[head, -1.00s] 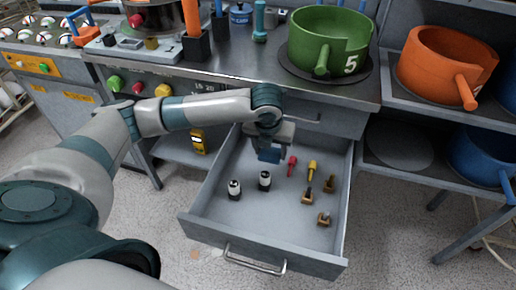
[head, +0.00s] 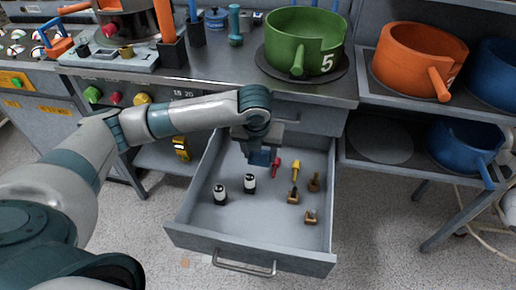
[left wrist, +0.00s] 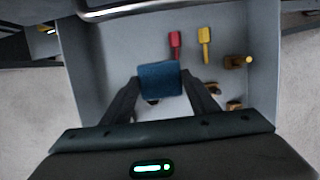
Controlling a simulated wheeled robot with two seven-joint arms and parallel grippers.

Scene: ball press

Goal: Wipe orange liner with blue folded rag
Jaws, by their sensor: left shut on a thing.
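The orange liner (head: 415,62) is a round, open-topped ring with a handle that points down to the front right. It sits on the shelf at the right in the head view. The blue folded rag (head: 262,157) is a small blue block in my left gripper (head: 264,148), over the open drawer. In the left wrist view the blue rag (left wrist: 160,78) sits between the two dark fingers of the left gripper (left wrist: 161,88), which are shut on it. The left gripper is far left of the orange liner and lower than it. My right gripper is not in view.
The open drawer (head: 205,222) holds red and yellow tools and several small black, white and brown pieces. A green pot (head: 305,40) marked 5 stands on the bench between arm and liner. Blue pots (head: 495,75) stand near the liner. Grey floor lies in front.

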